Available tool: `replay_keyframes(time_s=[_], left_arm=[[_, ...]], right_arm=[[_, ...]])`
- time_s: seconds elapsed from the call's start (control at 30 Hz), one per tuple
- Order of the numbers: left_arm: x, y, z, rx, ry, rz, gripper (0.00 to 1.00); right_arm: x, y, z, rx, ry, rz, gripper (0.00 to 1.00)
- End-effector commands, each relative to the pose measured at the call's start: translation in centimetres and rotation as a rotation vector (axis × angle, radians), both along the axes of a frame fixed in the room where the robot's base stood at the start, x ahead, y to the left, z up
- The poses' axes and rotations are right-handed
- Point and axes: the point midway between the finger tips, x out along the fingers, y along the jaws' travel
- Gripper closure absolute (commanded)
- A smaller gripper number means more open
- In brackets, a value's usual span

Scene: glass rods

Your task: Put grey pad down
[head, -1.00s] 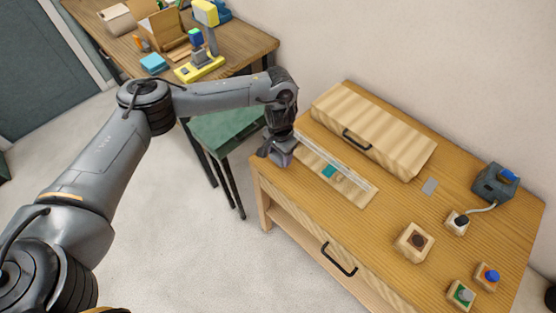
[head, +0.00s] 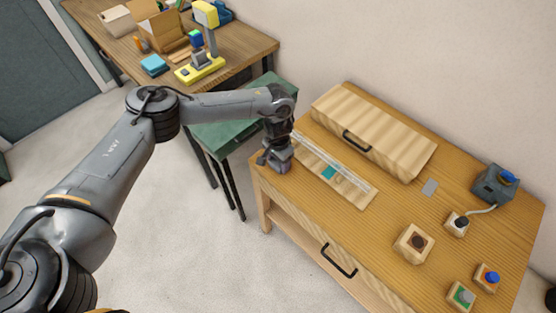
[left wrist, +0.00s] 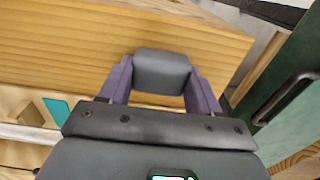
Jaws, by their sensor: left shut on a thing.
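My left gripper (head: 275,162) is at the left end of the wooden table (head: 385,225), low over its top. In the left wrist view the gripper (left wrist: 161,84) is shut on the dark grey pad (left wrist: 162,72), held between its two purple fingers. The pad is over the bare wooden tabletop near the edge. I cannot tell whether it touches the wood. In the head view the gripper hides the pad. My right gripper is not in view.
A wooden strip with a clear rod and a teal patch (head: 329,172) lies right of the gripper. Behind is a wooden box with a black handle (head: 357,140). A green stool (head: 232,128) stands left.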

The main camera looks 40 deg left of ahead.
Motion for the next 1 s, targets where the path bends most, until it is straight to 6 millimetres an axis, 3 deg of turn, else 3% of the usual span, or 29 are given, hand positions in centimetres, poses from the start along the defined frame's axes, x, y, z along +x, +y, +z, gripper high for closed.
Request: replay_keyframes(time_s=[0.03,0.2,0.57,0.77,1.0], left_arm=[[0.0,0.0,-0.1,0.000,0.000,0.000,0.34],[0.0,0.0,-0.1,0.000,0.000,0.000,0.12],[0.0,0.0,0.3,0.001,0.000,-0.001,0.12],[0.1,0.0,2.7,-0.001,-0.003,0.000,0.12],[0.1,0.0,7.1,0.000,-0.003,-0.001,0.12]], right_arm=[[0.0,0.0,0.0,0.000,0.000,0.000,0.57],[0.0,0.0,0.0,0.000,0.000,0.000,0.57],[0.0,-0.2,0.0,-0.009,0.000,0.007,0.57],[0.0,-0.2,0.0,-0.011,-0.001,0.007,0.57],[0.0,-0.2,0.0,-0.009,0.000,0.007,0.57]])
